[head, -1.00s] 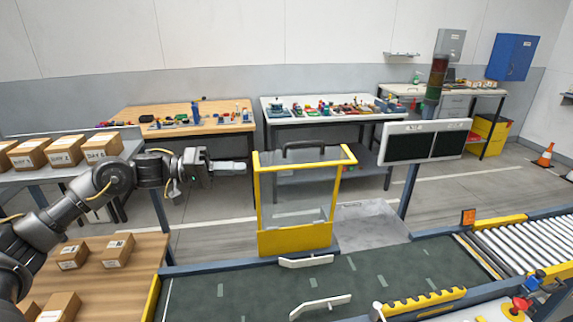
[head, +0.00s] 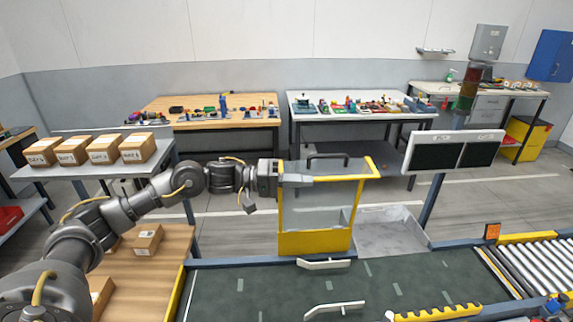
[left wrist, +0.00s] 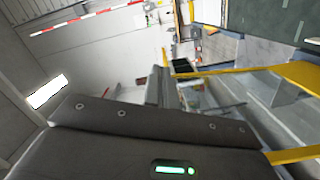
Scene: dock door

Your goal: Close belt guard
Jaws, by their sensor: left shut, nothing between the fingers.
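The belt guard (head: 317,242) is a clear panel in a yellow frame with a black handle (head: 328,157) on its top edge. It stands upright, raised, at the far side of the dark green belt (head: 290,290). My left gripper (head: 300,179) is shut and empty, and its fingertips overlap the guard's upper left corner in the head view. I cannot tell if they touch. In the left wrist view the shut fingers (left wrist: 163,90) point away from the camera, with the guard's yellow frame (left wrist: 300,73) to their right. My right gripper is not in view.
A dark double-panel display (head: 453,151) on a post stands right of the guard. Boxes (head: 137,147) sit on a grey table at left. A roller conveyor (head: 527,270) adjoins the belt.

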